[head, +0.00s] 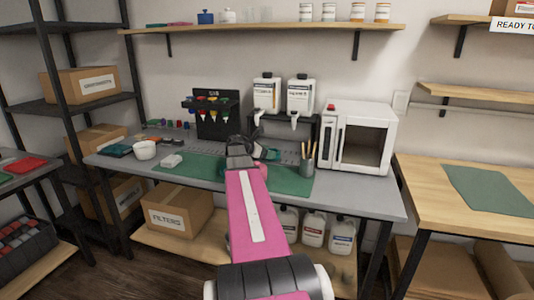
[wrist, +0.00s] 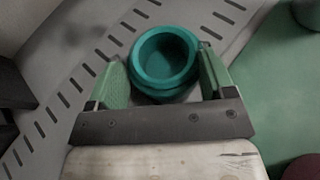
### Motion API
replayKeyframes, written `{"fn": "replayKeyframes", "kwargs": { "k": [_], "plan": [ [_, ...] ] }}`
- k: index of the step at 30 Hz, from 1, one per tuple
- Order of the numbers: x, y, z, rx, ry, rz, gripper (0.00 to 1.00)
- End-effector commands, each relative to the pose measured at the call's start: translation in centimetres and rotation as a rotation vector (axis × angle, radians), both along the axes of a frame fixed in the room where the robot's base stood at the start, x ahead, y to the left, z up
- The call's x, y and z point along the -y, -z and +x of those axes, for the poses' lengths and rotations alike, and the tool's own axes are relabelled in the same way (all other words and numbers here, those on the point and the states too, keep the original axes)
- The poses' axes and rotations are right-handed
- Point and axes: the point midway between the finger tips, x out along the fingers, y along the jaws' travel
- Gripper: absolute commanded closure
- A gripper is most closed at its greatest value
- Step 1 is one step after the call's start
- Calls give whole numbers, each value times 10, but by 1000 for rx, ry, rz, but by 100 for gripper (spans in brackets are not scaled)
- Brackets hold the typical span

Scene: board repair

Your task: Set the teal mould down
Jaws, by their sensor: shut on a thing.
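The teal mould (wrist: 165,58) is a round, hollow cup with a thick rim, seen from above in the wrist view. My gripper (wrist: 162,62) is shut on it, with one green finger on each side. Under and behind the mould is a grey slotted surface (wrist: 75,85). I cannot tell whether the mould touches it. In the head view my pink arm reaches over the workbench and my gripper (head: 245,150) is near the back of the green mat (head: 290,183). My arm hides much of that spot.
Two white dispensers (head: 267,93) stand behind the gripper. A pencil cup (head: 307,167) and a white oven (head: 358,137) are to the right. A white bowl (head: 145,150) and a small white block (head: 171,161) are to the left. The mat's right part is clear.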

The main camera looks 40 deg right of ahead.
Motion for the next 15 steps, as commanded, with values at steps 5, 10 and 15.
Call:
{"fn": "replayKeyframes", "kwargs": {
  "k": [5,10,15],
  "plan": [
    [0,1,0,0,0,-1,52],
    [0,2,0,0,0,0,0],
    [0,2,0,0,0,0,0]
  ]
}}
